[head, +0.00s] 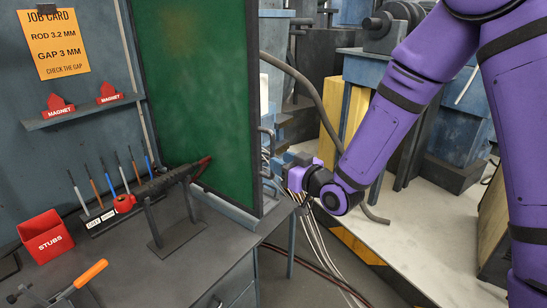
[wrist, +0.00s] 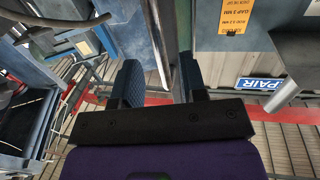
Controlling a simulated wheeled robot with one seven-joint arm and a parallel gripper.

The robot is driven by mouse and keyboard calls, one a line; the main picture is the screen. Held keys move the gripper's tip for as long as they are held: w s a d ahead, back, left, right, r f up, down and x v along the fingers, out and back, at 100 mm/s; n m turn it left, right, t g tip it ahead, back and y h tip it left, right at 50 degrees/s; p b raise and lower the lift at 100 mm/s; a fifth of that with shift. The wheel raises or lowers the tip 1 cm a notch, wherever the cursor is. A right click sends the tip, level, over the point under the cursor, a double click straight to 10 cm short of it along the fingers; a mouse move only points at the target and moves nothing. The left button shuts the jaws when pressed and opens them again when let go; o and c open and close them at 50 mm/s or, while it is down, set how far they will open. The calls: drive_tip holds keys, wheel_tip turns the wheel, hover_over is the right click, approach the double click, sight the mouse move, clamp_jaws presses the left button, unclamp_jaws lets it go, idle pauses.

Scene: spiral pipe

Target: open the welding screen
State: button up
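The welding screen (head: 198,85) is a green panel in a dark upright frame, standing at the right edge of the workbench. A thin grey bar handle (head: 268,142) sticks out from the frame's right edge. My gripper (head: 278,161) is at the lower part of this handle, reaching in from the right. In the wrist view its two blue-grey fingers (wrist: 160,84) stand apart. An upright edge shows between and beyond them. I cannot tell whether either finger touches the handle.
The workbench (head: 190,250) holds a red stubs box (head: 46,236), a rod rack, a dark stand and an orange-handled tool (head: 90,274). Hoses and cables hang behind my gripper. Machines and crates stand at the back right. Pale floor (head: 440,230) lies open on the right.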

sight(273, 174)
drive_tip(key=shift+x, duration=2.15)
clamp_jaws()
